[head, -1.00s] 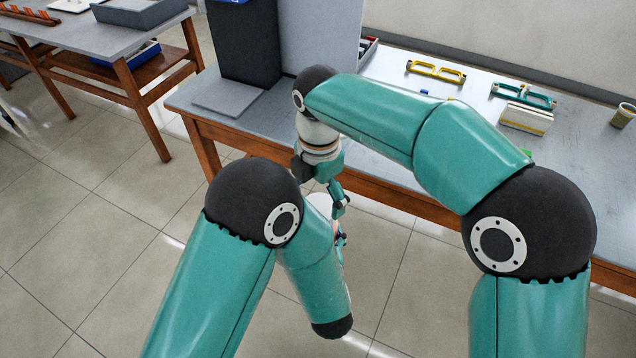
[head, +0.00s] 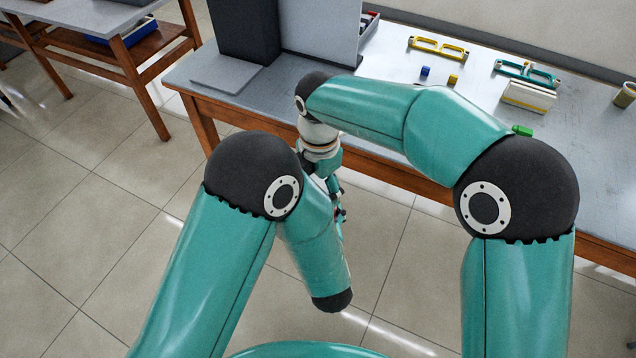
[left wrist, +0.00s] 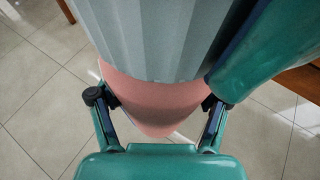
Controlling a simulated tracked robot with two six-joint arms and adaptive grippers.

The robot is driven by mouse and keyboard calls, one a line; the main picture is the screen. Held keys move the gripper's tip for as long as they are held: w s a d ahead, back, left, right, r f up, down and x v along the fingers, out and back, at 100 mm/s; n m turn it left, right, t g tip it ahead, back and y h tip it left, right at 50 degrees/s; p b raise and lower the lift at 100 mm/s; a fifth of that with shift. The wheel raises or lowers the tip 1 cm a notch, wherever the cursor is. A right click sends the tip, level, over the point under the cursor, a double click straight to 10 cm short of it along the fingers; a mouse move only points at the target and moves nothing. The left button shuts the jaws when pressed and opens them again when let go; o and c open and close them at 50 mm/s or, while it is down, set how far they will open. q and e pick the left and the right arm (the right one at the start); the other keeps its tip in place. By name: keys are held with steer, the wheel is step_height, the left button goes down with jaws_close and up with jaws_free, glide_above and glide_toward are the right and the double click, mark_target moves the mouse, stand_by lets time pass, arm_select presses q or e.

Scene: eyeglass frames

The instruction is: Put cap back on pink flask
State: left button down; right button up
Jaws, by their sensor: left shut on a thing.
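The pink flask (left wrist: 155,112) is between the fingers of my left gripper (left wrist: 157,102) in the left wrist view, and the gripper is shut on it. A large grey ribbed piece (left wrist: 155,40), which looks like the cap, covers the flask's upper part there. I cannot tell whether it is seated or only held over the flask. A teal part of my other arm stands beside it at right. In the head view my right gripper (head: 335,186) points down near the left one, in front of the table. Its fingers are too small and covered to read. Flask and cap are hidden there.
The grey table (head: 400,105) carries yellow glasses frames (head: 437,48), teal frames (head: 527,73), a white box (head: 529,96), a blue block (head: 425,71), a yellow block (head: 453,80) and a cup (head: 625,95). A dark panel (head: 245,30) stands at its left. Bare floor lies below my grippers.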

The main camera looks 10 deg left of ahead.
steer(key=c, duration=0.3)
steer(key=m, duration=0.3)
steer(key=shift+w, duration=0.1)
steer(key=o, duration=1.2)
steer(key=shift+o, duration=0.2)
